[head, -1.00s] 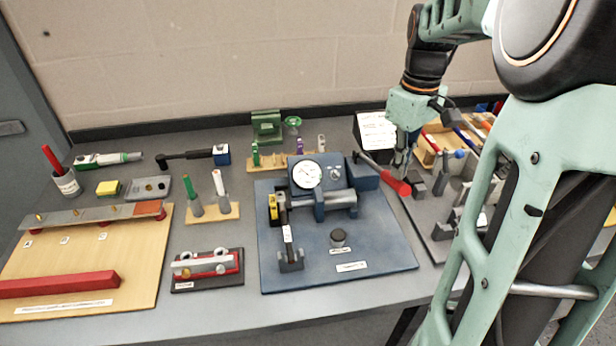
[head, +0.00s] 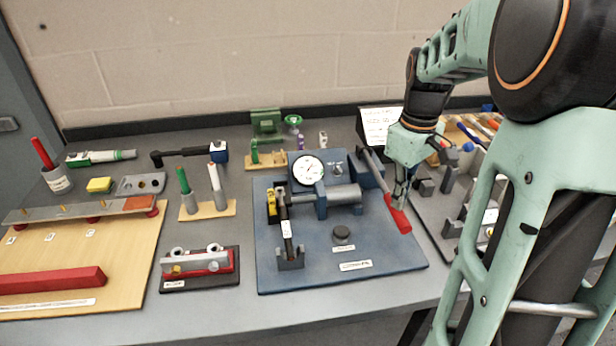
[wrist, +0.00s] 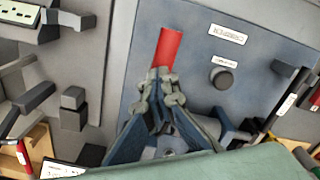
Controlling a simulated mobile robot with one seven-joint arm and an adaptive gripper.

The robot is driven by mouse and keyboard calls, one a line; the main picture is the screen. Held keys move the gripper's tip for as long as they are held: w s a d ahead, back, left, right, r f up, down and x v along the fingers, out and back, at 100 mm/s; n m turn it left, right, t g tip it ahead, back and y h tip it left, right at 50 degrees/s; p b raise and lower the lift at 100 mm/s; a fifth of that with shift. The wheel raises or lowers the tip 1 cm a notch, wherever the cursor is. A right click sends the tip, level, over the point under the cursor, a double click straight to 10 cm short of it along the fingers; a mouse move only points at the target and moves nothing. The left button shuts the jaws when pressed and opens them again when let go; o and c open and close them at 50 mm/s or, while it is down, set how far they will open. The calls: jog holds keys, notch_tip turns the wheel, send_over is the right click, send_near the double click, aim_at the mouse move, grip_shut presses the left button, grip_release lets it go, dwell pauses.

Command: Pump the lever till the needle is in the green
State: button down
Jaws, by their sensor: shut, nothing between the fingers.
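The pump lever is a grey rod with a red grip (head: 397,213), on the right side of the blue pump unit (head: 275,245). The lever slants down toward the front right. My gripper (head: 401,198) is shut and empty at the red grip. In the wrist view my gripper's closed fingertips (wrist: 160,76) overlap the near part of the red grip (wrist: 169,47); I cannot tell whether they touch it. The round white gauge (head: 308,170) faces front. Its dark needle is too small to read against any green zone.
A black knob (head: 342,233) stands on the blue plate left of the lever. A grey fixture board (head: 432,222) with upright blocks lies close on the right. A red-and-grey clamp block (head: 200,265) sits to the left. The blue plate's front is mostly clear.

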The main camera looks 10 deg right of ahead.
notch_tip(320, 180, up, 12)
jog(key=w+p, duration=0.1)
jog(key=p, duration=0.9)
jog(key=shift+f, duration=0.15)
jog(key=f+b, duration=0.2)
jog(key=f, duration=0.2)
jog(key=f+b, duration=0.3)
jog(key=f, duration=0.1)
jog(key=s+f+b, duration=0.1)
jog(key=f+b, duration=0.2)
jog(key=f, duration=0.1)
notch_tip(320, 180, up, 12)
jog(key=w+p, duration=0.1)
jog(key=p, duration=0.8)
jog(key=shift+a, duration=0.1)
